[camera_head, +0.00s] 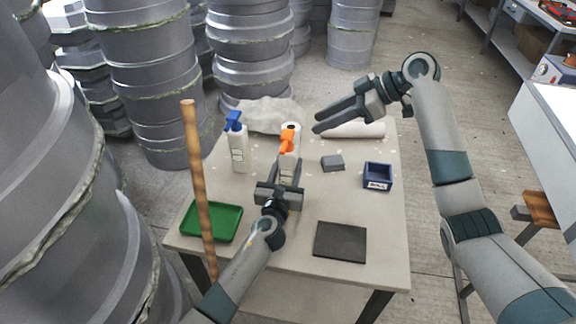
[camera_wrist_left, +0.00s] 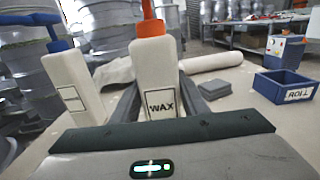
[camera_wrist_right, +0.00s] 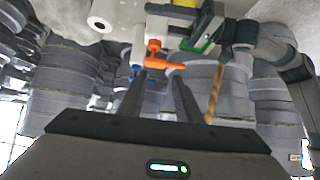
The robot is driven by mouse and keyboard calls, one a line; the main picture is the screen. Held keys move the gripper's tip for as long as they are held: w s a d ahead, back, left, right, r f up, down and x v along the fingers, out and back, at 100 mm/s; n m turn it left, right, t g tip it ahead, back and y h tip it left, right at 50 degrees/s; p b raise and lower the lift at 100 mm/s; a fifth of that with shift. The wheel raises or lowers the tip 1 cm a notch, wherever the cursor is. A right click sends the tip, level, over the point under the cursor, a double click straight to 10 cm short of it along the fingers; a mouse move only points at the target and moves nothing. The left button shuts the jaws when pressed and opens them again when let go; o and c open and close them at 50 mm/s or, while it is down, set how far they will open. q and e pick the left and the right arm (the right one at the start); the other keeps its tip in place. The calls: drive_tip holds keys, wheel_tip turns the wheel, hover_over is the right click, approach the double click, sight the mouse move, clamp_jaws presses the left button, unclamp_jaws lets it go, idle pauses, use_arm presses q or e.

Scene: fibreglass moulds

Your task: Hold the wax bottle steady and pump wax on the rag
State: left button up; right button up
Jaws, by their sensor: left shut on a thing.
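The white wax bottle (camera_head: 287,168) with an orange pump head stands upright on the table; its WAX label shows in the left wrist view (camera_wrist_left: 156,75). My left gripper (camera_head: 284,184) is shut on the bottle's body from the front. My right gripper (camera_head: 316,122) is empty and open, held above the table to the right of the orange pump. In the right wrist view the pump (camera_wrist_right: 154,50) lies beyond its parted fingers. A pale crumpled cloth (camera_head: 262,115) lies at the table's back; a flat dark square (camera_head: 340,241) lies at the front right. I cannot tell which is the rag.
A white bottle with a blue pump (camera_head: 238,155) stands left of the wax bottle. A green tray (camera_head: 211,222), a tall wooden pole (camera_head: 194,150), a grey block (camera_head: 332,163), a blue box (camera_head: 377,176) and a white roll (camera_head: 360,130) are around. Grey moulds crowd the left.

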drive_tip(key=shift+a, duration=0.1)
clamp_jaws()
drive_tip(key=a+m+h, duration=0.1)
drive_tip(key=a, duration=0.2)
drive_tip(key=w+a+r+m+h, duration=0.1)
drive_tip(key=a+h, duration=0.1)
drive_tip(key=a, duration=0.1)
drive_tip(key=a+r+m+g+h, duration=0.1)
drive_tip(key=a+h, duration=0.1)
drive_tip(key=a, duration=0.1)
drive_tip(key=shift+w+r, duration=0.2)
drive_tip(key=shift+w, duration=0.1)
drive_tip(key=w+r+m+h, duration=0.1)
drive_tip(key=w+m+h, duration=0.1)
drive_tip(key=m+h, duration=0.1)
drive_tip(key=shift+d+r+h, duration=0.1)
drive_tip(key=shift+r+h, duration=0.2)
drive_tip(key=shift+r, duration=0.1)
drive_tip(key=shift+f, duration=0.2)
drive_tip(key=shift+f, duration=3.15)
drive_tip(key=shift+f, duration=0.2)
